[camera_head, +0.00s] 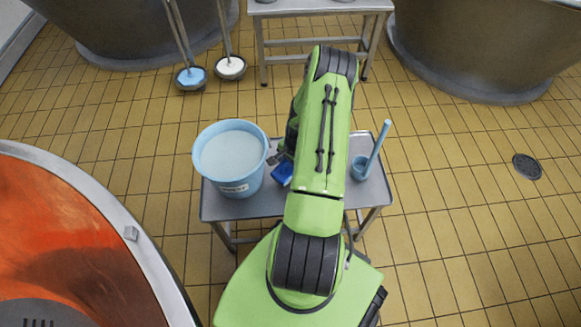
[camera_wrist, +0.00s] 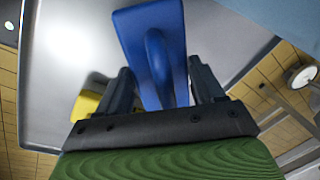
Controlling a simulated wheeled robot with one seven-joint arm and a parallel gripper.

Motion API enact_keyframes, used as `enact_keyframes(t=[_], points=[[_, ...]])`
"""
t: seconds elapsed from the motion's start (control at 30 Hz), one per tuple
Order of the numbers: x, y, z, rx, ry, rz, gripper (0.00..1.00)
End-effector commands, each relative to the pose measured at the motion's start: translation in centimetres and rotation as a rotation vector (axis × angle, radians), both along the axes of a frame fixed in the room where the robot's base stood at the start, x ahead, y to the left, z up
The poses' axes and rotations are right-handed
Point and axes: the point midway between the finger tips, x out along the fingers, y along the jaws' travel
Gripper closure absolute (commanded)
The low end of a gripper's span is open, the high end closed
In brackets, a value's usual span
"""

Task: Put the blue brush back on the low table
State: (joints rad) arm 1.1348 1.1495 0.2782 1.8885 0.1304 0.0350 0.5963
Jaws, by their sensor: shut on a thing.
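The blue brush (camera_wrist: 150,45) is between the two dark fingers of my gripper (camera_wrist: 164,84) in the wrist view, its curved handle held in the jaws. In the head view the brush (camera_head: 282,173) shows just right of the bucket, over the grey metal low table (camera_head: 262,205). The table top (camera_wrist: 75,25) also lies behind the brush in the wrist view. I cannot tell whether the brush touches the top. My arm hides the middle of the table in the head view.
A light blue bucket (camera_head: 230,160) of pale contents stands on the table's left. A light blue ladle (camera_head: 372,155) stands at its right. A yellow thing (camera_wrist: 84,104) shows beside the left finger. An orange-filled vat (camera_head: 60,240) is at left; another table (camera_head: 320,8) stands behind.

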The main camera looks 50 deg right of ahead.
Motion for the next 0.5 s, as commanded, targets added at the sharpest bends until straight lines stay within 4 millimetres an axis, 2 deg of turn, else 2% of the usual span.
enact_keyframes(t=[0.03, 0.1, 0.37, 0.4, 0.5], points=[[-0.03, 0.04, -1.42, 0.001, 0.001, -0.001, 0.66], [-0.02, 0.00, -1.95, -0.001, 0.000, 0.000, 0.66], [0.00, 0.00, -1.91, -0.001, 0.000, 0.000, 0.66], [-0.01, 0.00, -1.99, 0.000, 0.000, 0.000, 0.31], [0.00, 0.00, -1.95, 0.000, 0.000, 0.000, 0.16]])
